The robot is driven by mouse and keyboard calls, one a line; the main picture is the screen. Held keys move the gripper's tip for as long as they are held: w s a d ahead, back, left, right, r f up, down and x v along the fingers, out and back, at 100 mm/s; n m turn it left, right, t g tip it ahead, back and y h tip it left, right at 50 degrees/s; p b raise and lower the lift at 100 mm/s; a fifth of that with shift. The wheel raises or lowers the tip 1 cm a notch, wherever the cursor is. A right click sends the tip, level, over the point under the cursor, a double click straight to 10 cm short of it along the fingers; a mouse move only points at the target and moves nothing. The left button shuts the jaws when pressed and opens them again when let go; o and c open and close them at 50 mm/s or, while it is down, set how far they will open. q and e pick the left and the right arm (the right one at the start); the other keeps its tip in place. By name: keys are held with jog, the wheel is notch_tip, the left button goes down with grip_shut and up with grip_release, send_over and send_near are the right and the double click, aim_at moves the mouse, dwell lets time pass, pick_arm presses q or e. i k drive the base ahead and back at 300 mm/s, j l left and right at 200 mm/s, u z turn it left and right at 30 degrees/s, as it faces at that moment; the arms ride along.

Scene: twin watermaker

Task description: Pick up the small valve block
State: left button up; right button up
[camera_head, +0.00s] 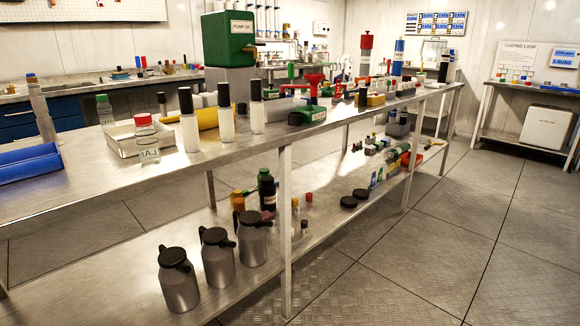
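Neither of my grippers shows in the head view. On the top of the long steel bench (95,183) is a green valve body with a red handle (312,92), near the front edge at the middle. A green round fitting (306,115) lies just in front of it. A small yellow block (375,99) sits farther right along the same edge. I cannot tell for certain which of these is the small valve block.
White bottles with black caps (226,120) stand left of the valve. A green PUMP OIL tank (229,40) stands behind them. The lower shelf (205,284) holds dark metal jugs (177,281). Open floor (440,240) lies to the right.

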aim_at(302, 236)
jog(key=i+u, duration=0.15)
jog(key=u, duration=0.2)
jog(key=i+l+u, duration=0.15)
jog(key=u, duration=0.2)
jog(key=i+l+u, duration=0.1)
jog(key=u, duration=0.2)
